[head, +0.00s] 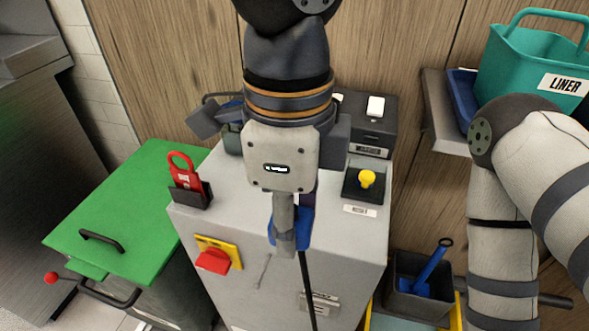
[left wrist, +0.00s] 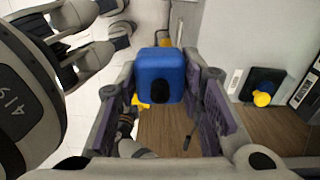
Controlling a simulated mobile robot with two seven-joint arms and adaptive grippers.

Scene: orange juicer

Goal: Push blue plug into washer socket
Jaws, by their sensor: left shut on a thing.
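A blue plug (head: 306,227) is at the front edge of the grey cabinet top in the head view, partly behind my left gripper (head: 287,238). A black cable runs down from it. In the left wrist view the blue plug (left wrist: 161,72) shows between the two finger pads, and my left gripper (left wrist: 160,100) is shut on it. I cannot make out the washer socket; the arm covers the middle of the cabinet top, and I cannot tell whether the plug touches a socket. My right gripper is outside both views.
On the grey cabinet (head: 345,240) stand a yellow knob (head: 367,178) at right, a red tag (head: 184,172) at left and a dark box (head: 370,125) behind. A red switch (head: 212,261) is on its front. A green lid (head: 130,215) lies left; a teal basket (head: 530,65) is right.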

